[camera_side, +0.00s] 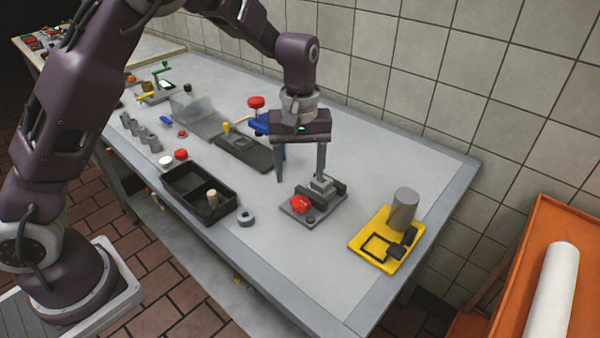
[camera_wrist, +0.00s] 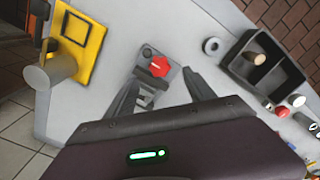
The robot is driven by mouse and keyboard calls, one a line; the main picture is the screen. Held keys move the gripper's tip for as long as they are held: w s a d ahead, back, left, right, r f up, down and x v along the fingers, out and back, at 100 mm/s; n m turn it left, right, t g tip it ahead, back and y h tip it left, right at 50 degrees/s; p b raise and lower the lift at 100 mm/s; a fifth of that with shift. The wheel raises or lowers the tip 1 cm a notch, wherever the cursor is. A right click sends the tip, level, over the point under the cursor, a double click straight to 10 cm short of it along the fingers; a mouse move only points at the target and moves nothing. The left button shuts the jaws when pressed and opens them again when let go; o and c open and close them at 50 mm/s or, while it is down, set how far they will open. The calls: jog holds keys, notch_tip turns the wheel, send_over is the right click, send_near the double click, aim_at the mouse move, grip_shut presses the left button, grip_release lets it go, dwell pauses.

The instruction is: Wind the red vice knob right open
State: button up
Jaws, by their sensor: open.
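The red vice knob (camera_side: 300,204) is on the front of a small grey vice (camera_side: 322,188) on a dark base plate (camera_side: 298,213) on the bench. The knob also shows in the wrist view (camera_wrist: 159,66), with a pale mark on its face. My gripper (camera_side: 300,179) is open and empty, fingers pointing down, above and behind the knob, near the vice body. In the wrist view the two fingers (camera_wrist: 162,95) are spread, with the vice between them and the knob beyond. I cannot tell how wide the vice jaws stand; my gripper partly hides them in the wrist view.
A yellow plate (camera_side: 366,252) with a grey cylinder (camera_side: 403,210) is to the right. A black divided tray (camera_side: 186,199) and a grey ring (camera_side: 246,217) are to the left. A blue fixture with a red knob (camera_side: 256,102) stands behind. Bare bench lies in front of the vice.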

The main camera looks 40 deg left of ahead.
aim_at(300, 200)
jog(key=m, duration=0.5)
jog(key=shift+w+f, duration=0.1)
jog(key=shift+f, duration=0.15)
jog(key=m, duration=0.6)
jog(key=shift+w+a+f+m, duration=0.15)
jog(key=shift+f+m, duration=0.15)
jog(key=shift+m, duration=0.1)
notch_tip(300, 200, down, 7)
grip_shut()
